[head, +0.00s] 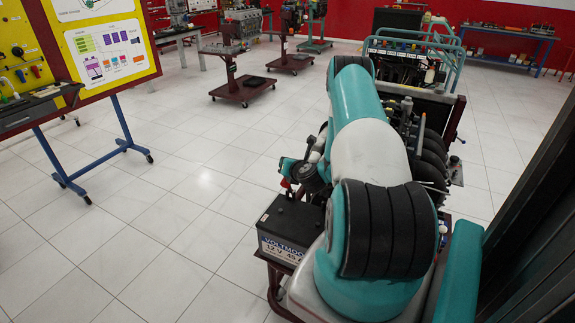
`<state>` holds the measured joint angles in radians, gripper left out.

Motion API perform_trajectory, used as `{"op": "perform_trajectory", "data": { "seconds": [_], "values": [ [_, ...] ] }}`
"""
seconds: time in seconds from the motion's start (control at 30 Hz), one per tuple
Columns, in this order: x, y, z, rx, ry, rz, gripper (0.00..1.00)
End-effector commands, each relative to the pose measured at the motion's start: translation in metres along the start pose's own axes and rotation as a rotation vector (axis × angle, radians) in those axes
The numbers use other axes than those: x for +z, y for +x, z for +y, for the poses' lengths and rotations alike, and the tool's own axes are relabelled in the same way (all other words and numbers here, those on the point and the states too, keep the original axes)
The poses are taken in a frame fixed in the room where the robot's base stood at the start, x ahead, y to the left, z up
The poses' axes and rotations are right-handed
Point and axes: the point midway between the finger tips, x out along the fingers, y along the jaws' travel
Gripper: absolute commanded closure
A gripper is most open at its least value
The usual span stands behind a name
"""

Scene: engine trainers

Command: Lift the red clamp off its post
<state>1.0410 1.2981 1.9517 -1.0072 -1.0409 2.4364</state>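A black battery (290,228) with a white label stands low beside my teal and white arm, left of the arm's base. A small red spot (285,184) shows just above the battery's far left corner; it may be the red clamp, but it is too small to be sure. Small teal and dark parts (309,178) sit over the battery's far end and seem to belong to my wrist and gripper. I cannot make out fingertips or whether they touch anything. The post is not clearly visible, and my arm hides much of this area.
An engine trainer (433,165) stands behind and right of my arm. A yellow panel board (110,50) on a blue wheeled frame is at the left. Other engine stands (243,88) are farther back. The tiled floor between them is clear. A dark panel (535,230) is close at the right.

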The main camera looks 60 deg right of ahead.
Motion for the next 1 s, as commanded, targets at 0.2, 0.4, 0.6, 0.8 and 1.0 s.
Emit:
{"op": "perform_trajectory", "data": {
  "seconds": [0.2,0.4,0.6,0.8,1.0],
  "values": [
    [-0.007,-0.001,-0.007,-0.016,-0.012,0.008,1.00],
    [-0.007,0.000,-0.005,-0.012,-0.013,0.011,0.48],
    [-0.006,0.000,-0.003,-0.007,-0.012,0.011,0.48],
    [-0.005,0.000,-0.002,-0.005,-0.010,0.009,0.48],
    [0.008,-0.004,0.002,-0.005,-0.009,0.006,0.48]
  ]
}}
